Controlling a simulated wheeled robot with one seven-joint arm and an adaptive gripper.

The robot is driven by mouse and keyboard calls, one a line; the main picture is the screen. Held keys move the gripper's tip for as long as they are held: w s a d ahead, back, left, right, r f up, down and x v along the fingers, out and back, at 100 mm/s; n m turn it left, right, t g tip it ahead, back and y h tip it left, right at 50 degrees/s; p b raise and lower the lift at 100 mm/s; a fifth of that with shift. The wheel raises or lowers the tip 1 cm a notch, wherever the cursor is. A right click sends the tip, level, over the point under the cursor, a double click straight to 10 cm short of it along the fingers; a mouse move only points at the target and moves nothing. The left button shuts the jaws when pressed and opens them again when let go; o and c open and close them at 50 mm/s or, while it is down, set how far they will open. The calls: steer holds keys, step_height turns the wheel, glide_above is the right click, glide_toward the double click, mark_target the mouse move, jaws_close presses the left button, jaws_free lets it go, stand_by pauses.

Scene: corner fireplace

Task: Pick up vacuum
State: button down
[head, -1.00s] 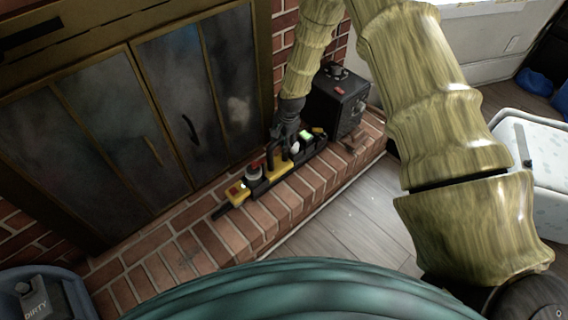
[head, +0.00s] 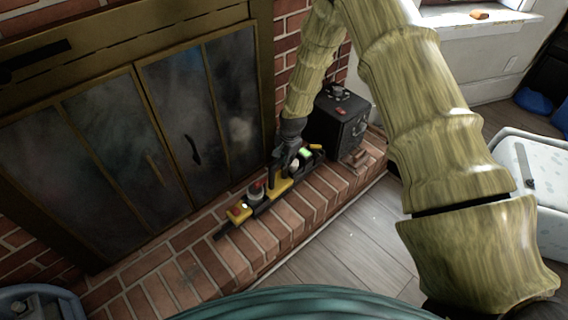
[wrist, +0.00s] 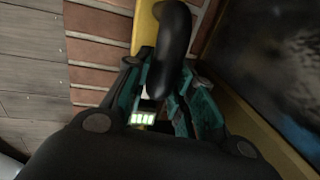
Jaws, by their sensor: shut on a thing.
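The vacuum (head: 258,201) is a long yellow and black handheld tool with a red-topped part and a green light. It lies along the brick hearth in front of the fireplace doors in the head view. My gripper (head: 286,160) comes down on it from above, near its handle. In the wrist view the black curved handle (wrist: 174,40) runs between the teal fingers of my gripper (wrist: 168,98), which are shut on it. A lit display (wrist: 142,118) shows below the handle. Whether the vacuum touches the bricks is hard to tell.
A black box-shaped stove (head: 337,122) stands on the hearth just right of the vacuum. The fireplace doors (head: 150,140) rise close behind it. A white patterned bin (head: 540,195) stands on the floor at right. The wooden floor (head: 345,235) before the hearth is clear.

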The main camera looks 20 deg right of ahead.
steer(key=shift+w+r, duration=0.15)
steer(key=shift+r, duration=1.35)
steer(key=shift+r+p, duration=0.2)
steer(key=shift+p, duration=0.1)
steer(key=s+a+p, duration=0.1)
steer(key=s+a, duration=0.1)
steer(key=s, duration=0.5)
steer(key=s+a+r, duration=0.1)
steer(key=s+a, duration=0.2)
steer(key=s, duration=0.5)
steer(key=shift+s+r+p, duration=0.15)
steer(key=shift+s+p, duration=0.05)
steer(key=shift+p, duration=0.15)
steer(key=c, duration=1.7)
jaws_free()
steer(key=shift+c, duration=0.2)
jaws_close()
steer(key=shift+r, duration=0.1)
